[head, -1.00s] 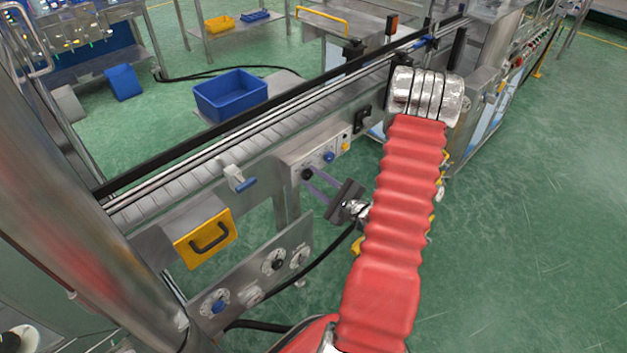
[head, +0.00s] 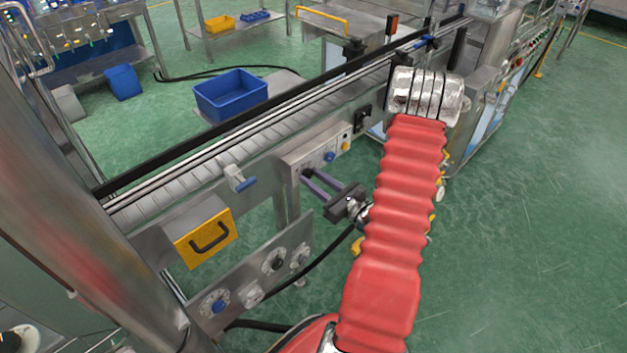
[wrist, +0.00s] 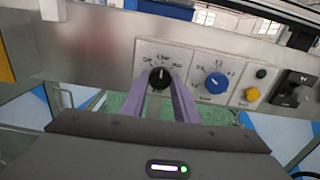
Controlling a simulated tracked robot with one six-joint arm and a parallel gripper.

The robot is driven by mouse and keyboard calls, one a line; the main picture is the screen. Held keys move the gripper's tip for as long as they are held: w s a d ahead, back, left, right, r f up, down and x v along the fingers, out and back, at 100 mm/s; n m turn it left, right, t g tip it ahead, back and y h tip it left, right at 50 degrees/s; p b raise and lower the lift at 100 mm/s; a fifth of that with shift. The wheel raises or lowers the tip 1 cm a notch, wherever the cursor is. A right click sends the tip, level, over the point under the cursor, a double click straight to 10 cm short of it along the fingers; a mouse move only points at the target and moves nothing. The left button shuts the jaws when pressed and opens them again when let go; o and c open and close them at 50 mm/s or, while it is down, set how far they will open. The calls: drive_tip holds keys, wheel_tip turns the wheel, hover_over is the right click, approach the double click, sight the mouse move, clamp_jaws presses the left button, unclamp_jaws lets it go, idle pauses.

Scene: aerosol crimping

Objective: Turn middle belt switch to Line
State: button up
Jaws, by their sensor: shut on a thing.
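The black switch knob (wrist: 159,77) sits on a pale plate of the grey belt-side panel, with small labels around its top. Its white pointer mark points roughly straight up in the wrist view; which label it meets is too small to read surely. My gripper (wrist: 160,84) has its two purple fingers shut on the knob, one on each side. In the head view my gripper (head: 307,177) reaches the panel from the lower right, and its fingers mostly hide the knob.
The conveyor (head: 185,170) runs above. A lower panel with several knobs (head: 250,275) stands nearby.

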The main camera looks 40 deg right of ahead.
drive_tip(key=shift+a+f, duration=0.1)
drive_tip(key=shift+f, duration=0.1)
idle(0.3)
drive_tip(key=o, duration=1.1)
drive_tip(key=shift+r, duration=0.1)
drive_tip(key=shift+c, duration=0.2)
drive_tip(key=s, duration=1.3)
drive_tip(key=shift+s+d, duration=0.25)
drive_tip(key=shift+s, duration=0.15)
